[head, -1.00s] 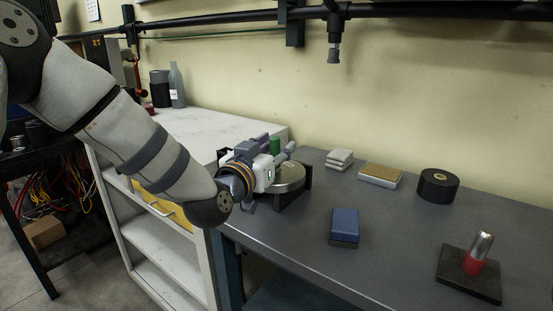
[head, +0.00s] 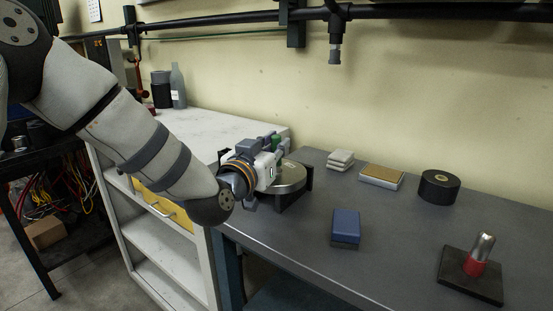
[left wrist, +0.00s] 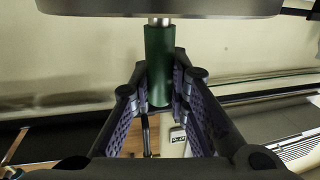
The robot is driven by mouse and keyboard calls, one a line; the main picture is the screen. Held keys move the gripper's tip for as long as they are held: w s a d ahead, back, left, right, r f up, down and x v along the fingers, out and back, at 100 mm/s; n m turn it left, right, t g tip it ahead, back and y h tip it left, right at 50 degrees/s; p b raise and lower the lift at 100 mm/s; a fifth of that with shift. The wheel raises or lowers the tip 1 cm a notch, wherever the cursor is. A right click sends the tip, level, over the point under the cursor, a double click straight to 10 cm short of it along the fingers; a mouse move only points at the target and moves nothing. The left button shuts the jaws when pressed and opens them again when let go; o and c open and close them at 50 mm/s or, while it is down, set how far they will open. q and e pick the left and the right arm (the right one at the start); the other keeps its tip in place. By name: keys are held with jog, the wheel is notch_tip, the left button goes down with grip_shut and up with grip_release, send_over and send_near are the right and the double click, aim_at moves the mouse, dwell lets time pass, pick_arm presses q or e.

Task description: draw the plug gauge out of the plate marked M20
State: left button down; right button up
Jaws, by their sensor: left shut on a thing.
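A plug gauge with a green handle (head: 276,141) stands at the round steel plate (head: 292,179) at the left end of the grey bench. In the left wrist view the green handle (left wrist: 158,52) shows below the plate's rim (left wrist: 90,7), joined by a short bright metal shank. My left gripper (head: 273,148) is shut on the green handle, one padded finger on each side. The gripper hides most of the handle in the head view. A second gauge, silver with a red grip (head: 478,258), stands on a dark square plate (head: 470,286) at right. I cannot read any M20 mark. My right gripper is not in view.
A blue box (head: 345,227) lies right of the round plate. Pale pads (head: 340,158), a tan-topped block (head: 381,176) and a black roll (head: 439,186) sit along the back. A dark tool (head: 335,45) hangs from the overhead rail.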

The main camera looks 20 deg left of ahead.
pick_arm(q)
jog(key=shift+r+p, duration=0.45)
jog(key=shift+r, duration=2.65)
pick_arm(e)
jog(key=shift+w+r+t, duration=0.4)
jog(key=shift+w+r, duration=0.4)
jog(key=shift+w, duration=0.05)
pick_arm(q)
jog(key=shift+s, duration=0.1)
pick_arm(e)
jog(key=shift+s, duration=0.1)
